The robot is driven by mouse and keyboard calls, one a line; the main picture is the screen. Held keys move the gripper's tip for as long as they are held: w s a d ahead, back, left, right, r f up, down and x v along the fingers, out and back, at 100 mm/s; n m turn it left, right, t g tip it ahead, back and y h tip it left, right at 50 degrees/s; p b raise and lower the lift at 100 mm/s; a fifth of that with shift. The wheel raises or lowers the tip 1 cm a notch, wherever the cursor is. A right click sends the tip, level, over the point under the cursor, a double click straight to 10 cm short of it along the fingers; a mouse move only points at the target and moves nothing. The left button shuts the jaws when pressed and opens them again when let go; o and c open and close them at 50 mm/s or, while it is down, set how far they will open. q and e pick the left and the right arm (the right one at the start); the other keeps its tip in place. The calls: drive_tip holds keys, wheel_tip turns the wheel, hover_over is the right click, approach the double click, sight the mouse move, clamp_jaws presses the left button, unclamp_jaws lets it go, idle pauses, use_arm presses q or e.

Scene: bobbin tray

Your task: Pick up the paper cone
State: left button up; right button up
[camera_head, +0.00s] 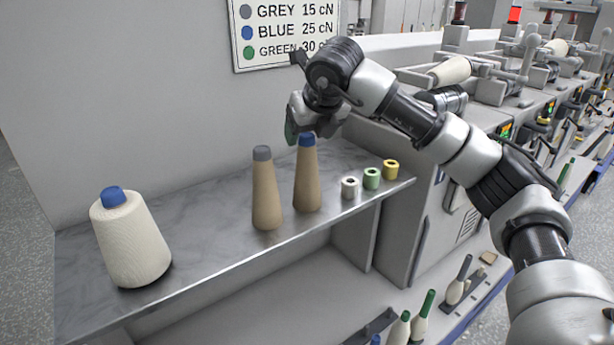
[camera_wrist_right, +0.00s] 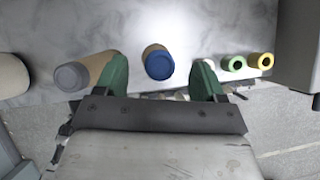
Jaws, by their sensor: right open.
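Two tan paper cones stand upright on the grey shelf. One has a grey tip (camera_head: 265,195) and the other, to its right, has a blue tip (camera_head: 307,185). My right gripper (camera_head: 302,134) is just above and behind the blue-tipped cone. In the right wrist view its green fingers (camera_wrist_right: 161,80) are spread wide and empty. The blue tip (camera_wrist_right: 159,64) appears between them, slightly beyond the fingertips; contact is not visible. The grey tip (camera_wrist_right: 72,77) lies outside the left finger there. My left gripper is not in view.
A large white yarn cone (camera_head: 132,245) with a blue top stands at the shelf's left. Small white (camera_head: 349,188), green (camera_head: 372,179) and yellow (camera_head: 391,169) rings sit to the right. A wall sign (camera_head: 285,30) is behind. Shelf between yarn cone and grey-tipped cone is clear.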

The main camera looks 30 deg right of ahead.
drive_tip(key=shift+x, duration=1.2)
drive_tip(key=c, duration=1.2)
drive_tip(key=shift+c, duration=0.2)
drive_tip(key=shift+r, duration=0.15)
